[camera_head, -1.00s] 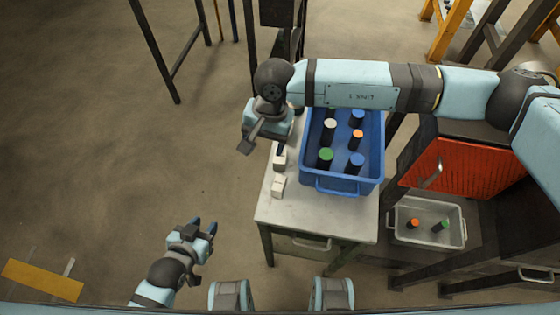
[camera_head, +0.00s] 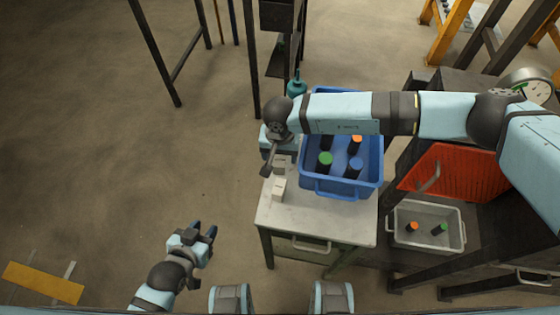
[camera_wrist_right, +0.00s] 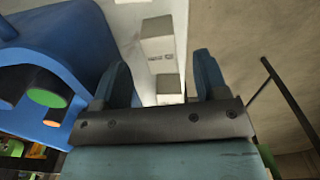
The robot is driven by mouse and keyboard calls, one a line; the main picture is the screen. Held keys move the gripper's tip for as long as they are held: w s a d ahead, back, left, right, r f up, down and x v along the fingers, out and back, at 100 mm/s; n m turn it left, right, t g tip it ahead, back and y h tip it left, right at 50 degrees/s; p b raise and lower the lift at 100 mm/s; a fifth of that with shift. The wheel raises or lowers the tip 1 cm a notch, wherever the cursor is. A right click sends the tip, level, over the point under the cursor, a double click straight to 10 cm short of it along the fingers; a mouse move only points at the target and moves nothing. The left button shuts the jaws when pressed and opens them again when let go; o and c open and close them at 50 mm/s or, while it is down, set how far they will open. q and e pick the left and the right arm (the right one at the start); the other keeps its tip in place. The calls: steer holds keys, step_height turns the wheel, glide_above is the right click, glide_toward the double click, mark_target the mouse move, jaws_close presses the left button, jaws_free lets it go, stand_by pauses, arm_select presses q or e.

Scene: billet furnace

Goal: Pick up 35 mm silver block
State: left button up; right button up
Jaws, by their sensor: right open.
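Two small pale blocks stand on the left side of the grey table (camera_head: 330,222). The farther block (camera_head: 281,162) is partly hidden by my right gripper (camera_head: 266,170); the nearer block (camera_head: 278,189) is in clear view. In the right wrist view one block (camera_wrist_right: 158,45) with a small dark marking lies ahead, and another (camera_wrist_right: 168,88) shows between the open fingers (camera_wrist_right: 160,70). I cannot read the marking or tell which block is 35 mm. My right gripper is open, empty, at the table's left edge. My left gripper (camera_head: 204,230) is open and empty over the floor.
A blue bin (camera_head: 343,188) holding dark cylinders with coloured tops stands right beside the blocks. A teal bottle (camera_head: 296,86) is behind it. A grey tray (camera_head: 427,246) and a red panel (camera_head: 455,170) are at the right.

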mark_target(280, 160)
step_height(280, 160, down, 3)
steer(key=shift+w+f, duration=0.1)
steer(key=shift+w, duration=0.05)
steer(key=shift+c, duration=0.5)
steer(key=c, duration=1)
steer(key=shift+r, duration=0.2)
